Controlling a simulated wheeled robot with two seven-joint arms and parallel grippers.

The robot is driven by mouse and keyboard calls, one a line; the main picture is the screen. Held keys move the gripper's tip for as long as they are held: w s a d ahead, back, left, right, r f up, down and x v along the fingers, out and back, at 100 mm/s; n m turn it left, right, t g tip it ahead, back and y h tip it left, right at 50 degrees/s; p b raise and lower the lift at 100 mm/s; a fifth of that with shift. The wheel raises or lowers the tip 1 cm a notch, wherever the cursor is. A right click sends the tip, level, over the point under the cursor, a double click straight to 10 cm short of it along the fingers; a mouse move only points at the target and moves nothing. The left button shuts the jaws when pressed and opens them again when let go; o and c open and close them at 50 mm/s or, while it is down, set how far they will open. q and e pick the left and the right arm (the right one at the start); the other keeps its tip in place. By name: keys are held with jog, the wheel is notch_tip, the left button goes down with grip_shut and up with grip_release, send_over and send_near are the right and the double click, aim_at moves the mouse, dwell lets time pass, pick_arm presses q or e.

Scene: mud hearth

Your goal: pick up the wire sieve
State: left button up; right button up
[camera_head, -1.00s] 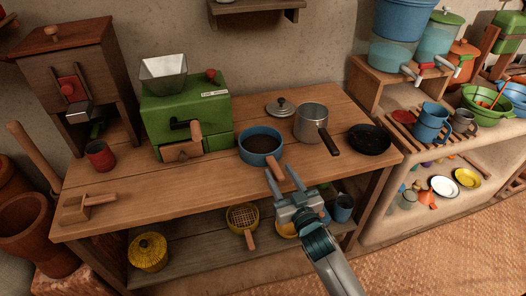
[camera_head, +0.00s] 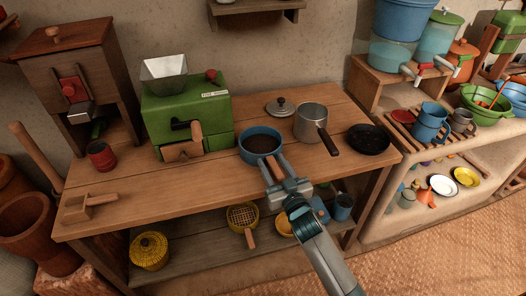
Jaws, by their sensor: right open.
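A round blue-rimmed vessel (camera_head: 246,152) with a dark inside stands on the wooden table, its short wooden handle (camera_head: 277,166) pointing toward me. I cannot tell whether its dark inside is mesh. A yellow-rimmed round piece with a visible mesh grid (camera_head: 240,213) and a wooden handle (camera_head: 250,239) sits on the lower shelf; it looks like a wire sieve. My right gripper (camera_head: 274,164) is open, with its fingers on either side of the blue vessel's handle in the picture. Contact is not clear. My left gripper is not in view.
A steel saucepan (camera_head: 309,121), a lid (camera_head: 280,107) and a black pan (camera_head: 368,140) are to the right and behind. A green machine (camera_head: 188,112) stands left. The table's front left is mostly clear, with a wooden tool (camera_head: 78,208) there.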

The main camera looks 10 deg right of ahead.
grip_shut()
jog(key=shift+r, duration=0.15)
jog(key=shift+r, duration=0.25)
notch_tip(320, 180, up, 3)
jog(key=shift+r, duration=0.2)
jog(key=s+d+r, duration=0.2)
jog(key=s+r, duration=0.4)
jog(key=s, duration=0.5)
jog(key=shift+s+d+r+b, duration=0.2)
jog(key=shift+r+b, duration=0.1)
jog(key=shift+r, duration=0.1)
